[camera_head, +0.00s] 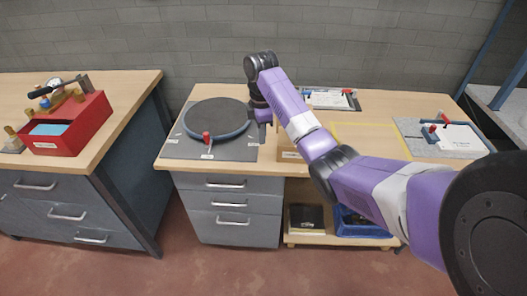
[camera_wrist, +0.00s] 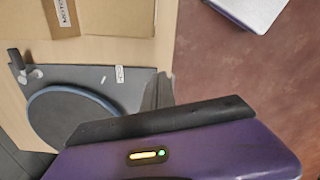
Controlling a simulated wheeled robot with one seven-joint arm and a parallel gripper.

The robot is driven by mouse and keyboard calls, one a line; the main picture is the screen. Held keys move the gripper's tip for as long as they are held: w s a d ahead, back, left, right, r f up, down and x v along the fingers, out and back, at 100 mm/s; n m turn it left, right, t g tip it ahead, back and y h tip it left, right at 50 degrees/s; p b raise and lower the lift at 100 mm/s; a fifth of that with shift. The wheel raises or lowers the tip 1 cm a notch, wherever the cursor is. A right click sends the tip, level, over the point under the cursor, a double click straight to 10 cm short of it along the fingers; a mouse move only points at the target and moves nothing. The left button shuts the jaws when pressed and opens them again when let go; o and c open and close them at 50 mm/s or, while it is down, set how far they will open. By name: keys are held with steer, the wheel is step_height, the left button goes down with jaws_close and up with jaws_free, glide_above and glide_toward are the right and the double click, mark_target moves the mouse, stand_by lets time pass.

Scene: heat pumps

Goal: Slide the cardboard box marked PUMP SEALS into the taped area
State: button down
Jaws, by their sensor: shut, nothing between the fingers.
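The cardboard box (camera_head: 287,143) stands on the middle workbench, left of the taped area, mostly hidden behind my arm in the head view. In the wrist view the box (camera_wrist: 115,18) fills the top left, with a pale label (camera_wrist: 66,14) too small to read. The yellow taped area (camera_head: 372,127) lies on the bench to the right, partly covered by my arm. My gripper (camera_head: 263,132) points down at the box's left side, between it and the round turntable. Its fingers (camera_wrist: 158,92) are shut and empty, with a small gap to the box in the wrist view.
The turntable (camera_head: 216,117) on its grey plate lies left of my gripper. A clamp board with paper (camera_head: 330,99) is at the back, and another grey board (camera_head: 443,138) is right of the tape. A red box (camera_head: 70,125) stands on the left bench.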

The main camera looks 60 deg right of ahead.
mark_target(262, 165)
step_height(262, 165, down, 10)
steer(key=shift+f, duration=0.1)
steer(key=shift+s+d+r, duration=0.25)
steer(key=shift+s+d, duration=0.7)
steer(key=shift+s, duration=0.15)
steer(key=shift+s+d+f+p, duration=0.1)
steer(key=shift+s+d+p, duration=0.25)
steer(key=shift+s, duration=0.1)
steer(key=shift+s+d, duration=0.25)
steer(key=shift+s, duration=0.05)
steer(key=s+d, duration=0.6)
steer(key=s, duration=0.1)
steer(key=s+d, duration=0.6)
steer(key=s, duration=0.2)
steer(key=s+d, duration=0.6)
steer(key=s, duration=0.1)
steer(key=shift+s+f+b, duration=0.2)
steer(key=shift+s+b, duration=0.15)
steer(key=shift+d+r, duration=0.1)
steer(key=shift+r, duration=0.1)
